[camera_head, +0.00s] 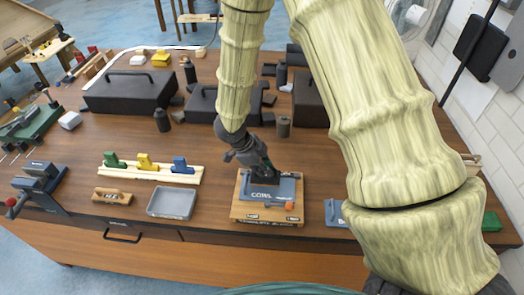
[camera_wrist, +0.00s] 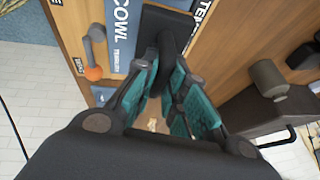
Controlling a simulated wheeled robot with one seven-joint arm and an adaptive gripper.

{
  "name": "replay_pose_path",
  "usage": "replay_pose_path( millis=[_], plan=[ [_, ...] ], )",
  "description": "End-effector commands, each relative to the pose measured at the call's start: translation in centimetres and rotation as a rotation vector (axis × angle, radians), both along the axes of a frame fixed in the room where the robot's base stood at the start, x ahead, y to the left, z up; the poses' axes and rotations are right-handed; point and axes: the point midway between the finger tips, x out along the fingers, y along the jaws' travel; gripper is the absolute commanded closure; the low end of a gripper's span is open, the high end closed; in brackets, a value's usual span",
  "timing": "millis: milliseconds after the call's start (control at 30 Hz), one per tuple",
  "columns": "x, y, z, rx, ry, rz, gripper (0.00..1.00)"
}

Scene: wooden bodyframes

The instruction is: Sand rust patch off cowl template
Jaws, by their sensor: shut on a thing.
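The cowl template (camera_head: 285,187) is a blue-grey plate marked COWL, lying on a wooden board (camera_head: 240,211) near the front of the bench. It also shows in the wrist view (camera_wrist: 121,40). A grey part with a rounded orange end (camera_head: 289,205) sits at the plate's front right; it shows in the wrist view too (camera_wrist: 94,73). My gripper (camera_head: 262,172) is over the plate, its teal-padded fingers (camera_wrist: 172,75) shut on the dark handle of a black block (camera_wrist: 160,22). The block is at the plate; whether it touches is unclear. I cannot make out a rust patch.
A grey tray (camera_head: 172,203), a small wooden block (camera_head: 112,196) and a rack with green, yellow and blue pieces (camera_head: 150,172) lie left. A vise (camera_head: 38,182) stands at the left edge. Black cases (camera_head: 130,92) stand behind. My arm hides much of the right side.

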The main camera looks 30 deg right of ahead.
Motion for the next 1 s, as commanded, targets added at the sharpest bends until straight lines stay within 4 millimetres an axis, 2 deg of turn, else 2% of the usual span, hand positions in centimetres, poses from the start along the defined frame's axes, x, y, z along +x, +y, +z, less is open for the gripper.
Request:
replay_pose_path(
  millis=[100, 600, 1000],
  plan=[
    [0.0, 0.2, 1.3, 0.001, 0.002, 0.003, 1.00],
    [-0.3, -0.4, 5.2, -0.001, 0.001, -0.007, 1.00],
    [-0.4, -0.5, 5.7, -0.001, 0.003, -0.008, 1.00]
  ],
)
